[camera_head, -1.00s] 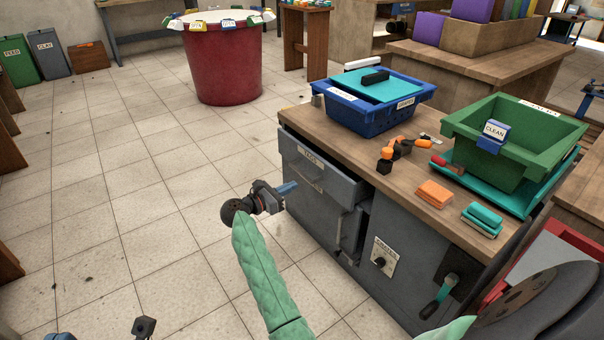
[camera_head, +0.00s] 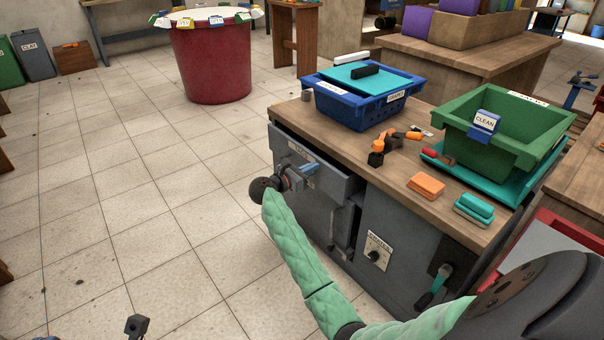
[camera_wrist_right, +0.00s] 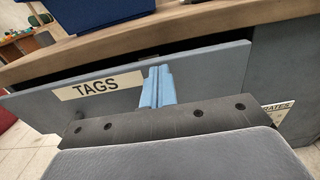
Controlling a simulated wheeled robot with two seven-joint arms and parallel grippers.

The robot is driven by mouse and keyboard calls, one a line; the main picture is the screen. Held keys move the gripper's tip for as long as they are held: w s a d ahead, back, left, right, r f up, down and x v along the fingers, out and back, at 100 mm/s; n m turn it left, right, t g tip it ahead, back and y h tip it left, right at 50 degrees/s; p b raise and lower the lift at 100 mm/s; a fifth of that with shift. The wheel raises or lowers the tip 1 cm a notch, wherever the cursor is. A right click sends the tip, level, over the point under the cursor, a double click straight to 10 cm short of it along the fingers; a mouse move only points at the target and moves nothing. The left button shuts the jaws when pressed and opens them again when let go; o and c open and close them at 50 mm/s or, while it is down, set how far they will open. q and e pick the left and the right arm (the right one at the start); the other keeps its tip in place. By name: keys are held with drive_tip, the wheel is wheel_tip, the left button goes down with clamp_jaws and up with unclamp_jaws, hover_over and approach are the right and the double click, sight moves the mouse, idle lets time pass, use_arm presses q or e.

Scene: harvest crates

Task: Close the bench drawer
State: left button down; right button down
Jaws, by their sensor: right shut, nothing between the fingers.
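The bench drawer (camera_head: 337,184) has a grey front with a TAGS label and sits under the left part of the wooden bench top. It stands partly out, with a dark gap above its front in the right wrist view (camera_wrist_right: 215,72). My right gripper (camera_head: 312,168) is shut and empty, its blue fingers pointing at the drawer front. In the wrist view the fingers (camera_wrist_right: 158,84) overlap the front beside the label; I cannot tell whether they touch it. My left gripper's fingers are out of view; only a small dark part shows at the bottom left.
The bench top (camera_head: 388,172) holds a blue crate (camera_head: 362,113), a green crate (camera_head: 490,150), an orange block (camera_head: 427,185) and teal blocks (camera_head: 474,209).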

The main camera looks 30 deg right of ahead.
sight(321, 163)
drive_tip(key=shift+d, duration=0.6)
drive_tip(key=d, duration=0.2)
drive_tip(key=d+b, duration=0.1)
drive_tip(key=d, duration=0.1)
drive_tip(key=shift+w+f, duration=0.1)
drive_tip(key=shift+w, duration=0.1)
drive_tip(key=shift+d, duration=0.3)
drive_tip(key=shift+d+r, duration=0.15)
drive_tip(key=shift+r, duration=0.1)
